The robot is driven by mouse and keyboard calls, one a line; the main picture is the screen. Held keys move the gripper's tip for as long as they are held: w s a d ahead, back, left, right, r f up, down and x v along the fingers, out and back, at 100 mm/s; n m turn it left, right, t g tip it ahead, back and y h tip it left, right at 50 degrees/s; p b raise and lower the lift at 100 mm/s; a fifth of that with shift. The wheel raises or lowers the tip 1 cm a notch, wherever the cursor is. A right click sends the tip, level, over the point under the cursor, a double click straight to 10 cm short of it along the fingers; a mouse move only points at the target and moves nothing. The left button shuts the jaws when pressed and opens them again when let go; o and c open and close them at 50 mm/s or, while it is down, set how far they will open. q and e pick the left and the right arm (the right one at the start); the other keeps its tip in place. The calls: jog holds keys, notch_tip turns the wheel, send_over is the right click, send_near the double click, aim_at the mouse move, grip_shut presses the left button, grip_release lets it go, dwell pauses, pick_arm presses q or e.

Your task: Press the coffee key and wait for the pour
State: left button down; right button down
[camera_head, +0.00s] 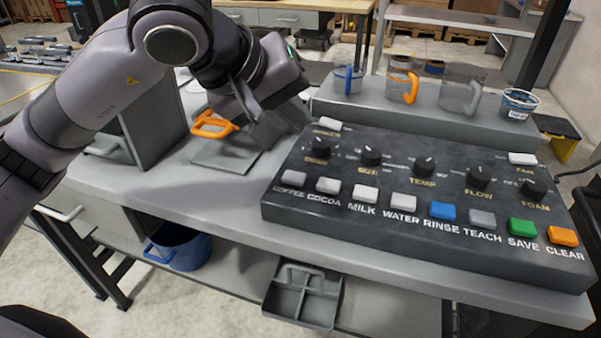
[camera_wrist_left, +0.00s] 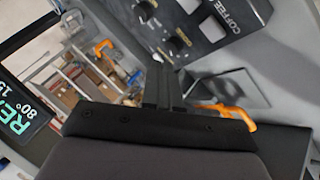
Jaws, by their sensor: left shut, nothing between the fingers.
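The control panel (camera_head: 420,210) lies on the bench and carries a row of labelled keys. The coffee key (camera_head: 294,178) is the white one at the left end, above the COFFEE label; in the left wrist view its label (camera_wrist_left: 230,20) shows near the top. My left gripper (camera_head: 275,130) is shut and empty, left of the panel and apart from the coffee key. Its closed fingers show in the left wrist view (camera_wrist_left: 165,88). An orange handle (camera_head: 213,125) shows beside the gripper; what it belongs to is mostly hidden. My right gripper is out of view.
A grey plate (camera_head: 225,157) lies on the bench left of the panel. Mugs with blue (camera_head: 347,78) and orange (camera_head: 403,82) handles stand on a raised shelf behind it. A display with green text (camera_wrist_left: 20,118) shows in the wrist view. Below are a blue bucket (camera_head: 180,248) and a grey caddy (camera_head: 303,295).

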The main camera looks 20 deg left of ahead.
pick_arm(q)
jog(key=shift+w+a+r+t+y, duration=0.4)
jog(key=shift+a+r, duration=0.15)
jog(key=shift+a, duration=0.1)
jog(key=shift+f, duration=0.15)
jog(key=b, duration=0.6)
send_over(289, 179)
notch_tip(289, 179, down, 8)
jog(key=shift+r, duration=0.2)
jog(key=shift+f+b, duration=0.35)
jog(key=shift+f, duration=0.2)
dwell(0.9)
jog(key=shift+f+b, duration=0.4)
jog(key=shift+b, duration=0.25)
